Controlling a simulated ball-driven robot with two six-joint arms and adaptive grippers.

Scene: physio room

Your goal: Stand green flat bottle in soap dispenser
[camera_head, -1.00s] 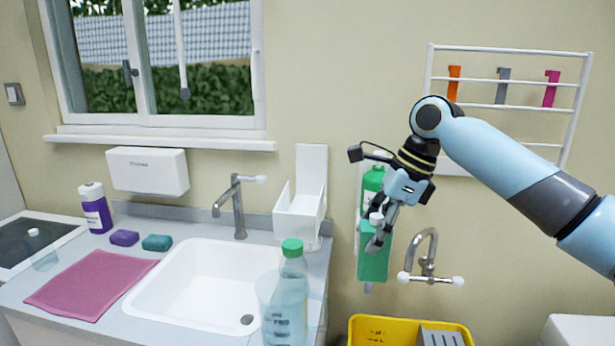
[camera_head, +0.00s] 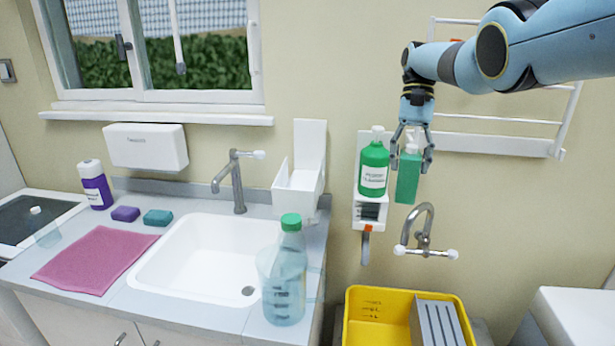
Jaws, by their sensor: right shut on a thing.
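The green flat bottle (camera_head: 407,182) hangs upright from my right gripper (camera_head: 411,165), whose fingers close around its top from above. It is in the air before the wall, just right of a white wall dispenser (camera_head: 369,226) that holds a round green bottle (camera_head: 373,170) with a white cap. An open, empty white wall holder (camera_head: 298,186) with a tall back plate is further left, beside the sink tap. Which of the two is the soap dispenser I cannot tell for sure. My left gripper is not in view.
A wall tap (camera_head: 423,236) is just below the held bottle, above a yellow crate (camera_head: 352,318). A clear bottle with a green cap (camera_head: 289,270) stands at the counter's right edge. A white wall rack (camera_head: 500,119) is behind my right arm.

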